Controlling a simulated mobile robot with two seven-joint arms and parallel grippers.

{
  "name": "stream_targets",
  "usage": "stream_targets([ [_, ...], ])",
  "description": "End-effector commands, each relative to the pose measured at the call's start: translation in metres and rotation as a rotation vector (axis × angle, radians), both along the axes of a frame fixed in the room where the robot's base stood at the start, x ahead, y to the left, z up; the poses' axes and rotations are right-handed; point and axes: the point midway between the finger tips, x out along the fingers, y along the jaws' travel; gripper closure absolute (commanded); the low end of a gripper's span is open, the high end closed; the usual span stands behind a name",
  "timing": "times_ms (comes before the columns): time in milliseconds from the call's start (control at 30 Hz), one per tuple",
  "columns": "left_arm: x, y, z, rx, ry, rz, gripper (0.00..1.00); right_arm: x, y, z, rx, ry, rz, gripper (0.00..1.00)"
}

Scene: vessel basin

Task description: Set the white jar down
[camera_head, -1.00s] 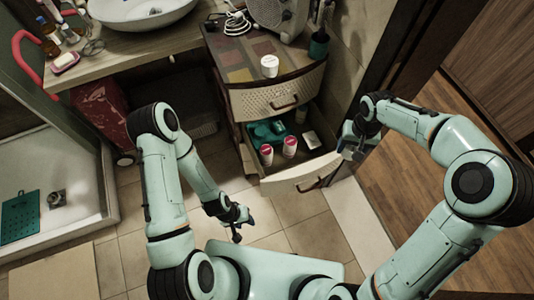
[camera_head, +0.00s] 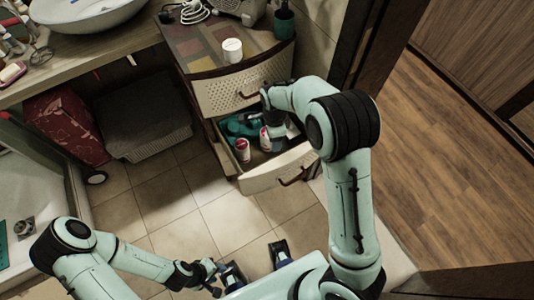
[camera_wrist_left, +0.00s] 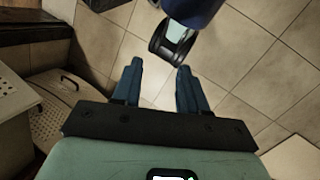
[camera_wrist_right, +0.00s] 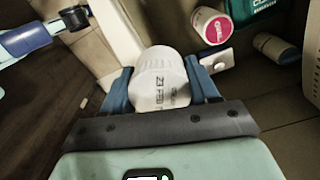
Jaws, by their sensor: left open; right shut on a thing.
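My right gripper (camera_wrist_right: 162,85) is shut on a white jar (camera_wrist_right: 160,82) with grey print, held between its blue fingers in the right wrist view. In the head view this gripper (camera_head: 274,127) reaches down over the open drawer (camera_head: 280,171), and the held jar is mostly hidden by my arm. Another white jar (camera_head: 232,49) stands upright on the cabinet top (camera_head: 195,45). My left gripper (camera_head: 212,278) is low over the floor tiles. The left wrist view shows its fingers (camera_wrist_left: 160,75) apart with nothing between them.
The drawer holds a pink-lidded jar (camera_wrist_right: 210,26), another white jar (camera_wrist_right: 275,48) and a teal item (camera_wrist_right: 258,8). A green cup (camera_head: 284,22) and a white cable (camera_head: 195,10) are on the cabinet top, with bare room around the jar there.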

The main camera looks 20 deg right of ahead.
Motion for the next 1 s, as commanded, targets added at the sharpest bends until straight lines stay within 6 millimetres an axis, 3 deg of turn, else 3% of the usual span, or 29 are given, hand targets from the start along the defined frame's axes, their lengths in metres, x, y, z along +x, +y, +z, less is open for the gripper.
stream_targets([
  [33,-0.005,0.000,-0.017,0.001,0.005,0.000,0.57,0.004,-0.005,-0.016,-0.005,0.000,-0.169,0.72],
  [200,-0.010,0.000,-0.041,0.001,0.008,0.002,0.57,0.023,-0.021,-0.027,-0.003,-0.003,-0.705,0.72],
  [400,-0.012,0.000,-0.054,0.002,0.008,0.002,0.57,0.037,-0.030,-0.026,0.001,-0.002,-1.038,0.72],
  [567,-0.011,0.000,-0.058,0.002,0.004,0.003,0.57,0.039,-0.031,-0.039,0.000,0.004,-1.110,0.72],
  [1000,-0.003,0.001,-0.077,0.007,-0.025,0.010,0.57,0.038,-0.032,-0.153,0.000,0.004,-1.110,0.72],
])
